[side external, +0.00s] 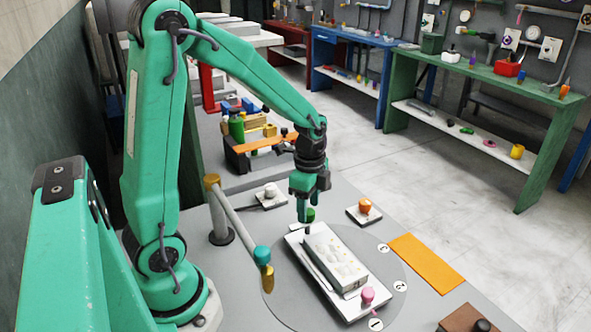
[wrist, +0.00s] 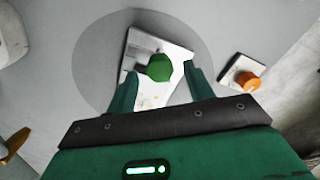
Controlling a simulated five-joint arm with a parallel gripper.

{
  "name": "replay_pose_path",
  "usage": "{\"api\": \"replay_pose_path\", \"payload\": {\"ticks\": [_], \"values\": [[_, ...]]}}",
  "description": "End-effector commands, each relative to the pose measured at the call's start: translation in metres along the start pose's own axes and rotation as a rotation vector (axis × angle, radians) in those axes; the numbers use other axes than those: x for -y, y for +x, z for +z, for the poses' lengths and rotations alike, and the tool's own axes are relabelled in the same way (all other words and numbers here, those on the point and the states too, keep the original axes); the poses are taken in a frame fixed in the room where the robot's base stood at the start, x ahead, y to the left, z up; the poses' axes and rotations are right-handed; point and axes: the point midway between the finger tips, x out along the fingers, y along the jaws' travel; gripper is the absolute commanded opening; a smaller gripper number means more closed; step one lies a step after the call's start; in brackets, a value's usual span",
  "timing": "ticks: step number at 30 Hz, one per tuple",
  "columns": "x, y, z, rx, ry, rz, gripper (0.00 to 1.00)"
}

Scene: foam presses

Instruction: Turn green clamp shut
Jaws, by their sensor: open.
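The green clamp (wrist: 159,67) shows in the wrist view as a round green knob on a white plate, between the two fingertips. In the side external view the green clamp (side external: 311,214) is a small green knob at the far end of the white plate, partly hidden by my gripper. My gripper (side external: 307,218) points down at it from above. In the wrist view my gripper (wrist: 160,75) is open, one finger on each side of the knob. I cannot tell whether the fingers touch it. A pale block (side external: 335,262) lies on the plate (side external: 297,242).
A pink knob (side external: 367,295) stands at the plate's near end. An orange knob (side external: 364,206) on a small base is to the right, also in the wrist view (wrist: 247,80). A white knob (side external: 270,191) is behind. A post with a bar (side external: 240,222) stands left. An orange mat (side external: 426,262) lies right.

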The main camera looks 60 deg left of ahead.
Motion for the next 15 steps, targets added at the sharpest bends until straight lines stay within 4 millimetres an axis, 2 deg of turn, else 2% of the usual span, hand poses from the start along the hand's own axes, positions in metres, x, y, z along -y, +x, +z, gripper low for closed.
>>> {"api": "replay_pose_path", "payload": {"ticks": [6,15], "values": [[0.000,0.013,0.000,0.000,0.000,-0.001,0.52],[0.000,0.015,0.000,-0.001,0.000,-0.001,0.52]]}}
